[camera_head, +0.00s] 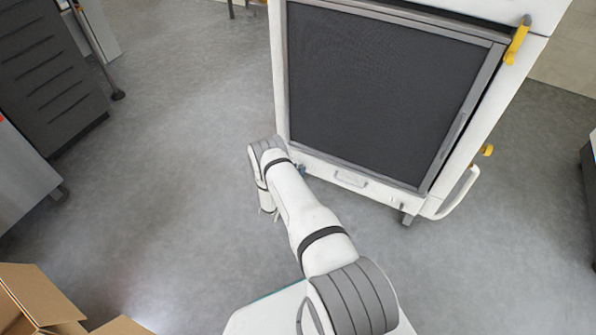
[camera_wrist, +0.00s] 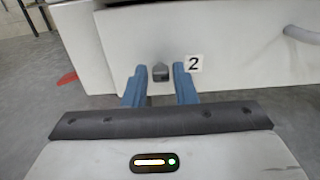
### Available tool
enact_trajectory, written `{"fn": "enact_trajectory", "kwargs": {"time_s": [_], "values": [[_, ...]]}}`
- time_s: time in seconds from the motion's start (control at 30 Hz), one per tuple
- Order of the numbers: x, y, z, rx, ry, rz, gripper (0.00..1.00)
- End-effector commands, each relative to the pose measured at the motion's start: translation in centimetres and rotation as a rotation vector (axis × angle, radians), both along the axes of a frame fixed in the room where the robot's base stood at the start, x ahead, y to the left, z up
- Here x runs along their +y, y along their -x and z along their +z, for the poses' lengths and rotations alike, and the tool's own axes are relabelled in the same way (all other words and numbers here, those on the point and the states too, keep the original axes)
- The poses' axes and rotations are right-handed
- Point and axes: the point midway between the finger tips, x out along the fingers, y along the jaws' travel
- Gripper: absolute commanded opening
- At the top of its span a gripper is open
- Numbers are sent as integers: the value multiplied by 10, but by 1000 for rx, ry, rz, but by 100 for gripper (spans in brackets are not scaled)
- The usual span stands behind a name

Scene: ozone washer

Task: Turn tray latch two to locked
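Tray latch two is a small dark grey knob (camera_wrist: 160,72) on the white lower front panel, just left of a label (camera_wrist: 194,63) reading "2" in the wrist view. My gripper (camera_wrist: 160,75) has its two blue fingers apart, one on each side of the latch. I cannot tell whether the fingers touch it. In the head view my gripper (camera_head: 301,170) shows only as a bit of blue at the lower left of the washer (camera_head: 281,75); the arm hides the latch there.
A drawer-like handle (camera_head: 351,179) sits on the panel right of my gripper. A white curved handle (camera_head: 461,196) sticks out at the washer's lower right. A dark cabinet (camera_head: 45,75) stands left and open cardboard boxes (camera_head: 35,290) lie lower left. The floor between is clear.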

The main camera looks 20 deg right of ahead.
Motion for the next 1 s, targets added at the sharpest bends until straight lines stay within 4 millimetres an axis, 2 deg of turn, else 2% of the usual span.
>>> {"fn": "enact_trajectory", "kwargs": {"time_s": [0.03,0.3,0.67,1.0], "values": [[0,0,0,0,0,0,21],[0,0,0,0,0,0,0],[0,-1,-1,29,24,-1,0],[1,-2,-3,204,160,1,0]]}}
